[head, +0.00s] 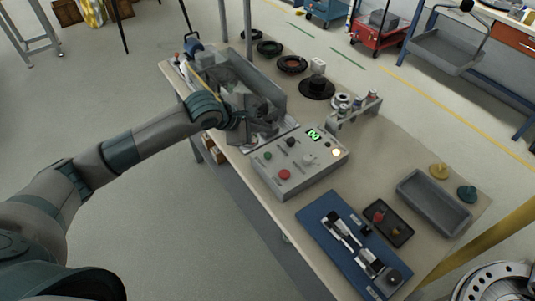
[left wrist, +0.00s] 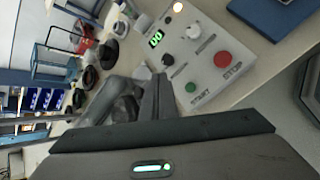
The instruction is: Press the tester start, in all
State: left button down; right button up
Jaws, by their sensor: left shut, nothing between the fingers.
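The tester (head: 300,163) is a light grey box on the bench with a lit green display, a glowing pale lamp, knobs and buttons. Its green start button (head: 268,156) is at the near left of the panel, with the red stop button (head: 284,174) beside it. In the left wrist view the start button (left wrist: 190,88) and its START label show clear, close to the fingertips. My left gripper (left wrist: 157,88) is shut and empty. It is just left of the tester in the head view, apart from the start button as far as I can see. My right gripper is not in view.
A blue board with tools (head: 345,244), a small black tray (head: 388,222) and a grey bin (head: 433,199) lie right of the tester. A small rack (head: 354,112) and black rings (head: 292,64) stand behind. A grey fixture is close around my left gripper.

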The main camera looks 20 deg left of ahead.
pick_arm(q)
jog(key=b, duration=0.3)
send_over(264, 157)
notch_tip(264, 157, down, 7)
jog(key=shift+s+d+f, duration=0.1)
jog(key=shift+s+f, duration=0.05)
jog(key=shift+f+b, duration=0.6)
jog(key=shift+b, duration=0.05)
dwell(1.3)
jog(key=shift+f+b, duration=0.4)
jog(key=shift+b, duration=0.3)
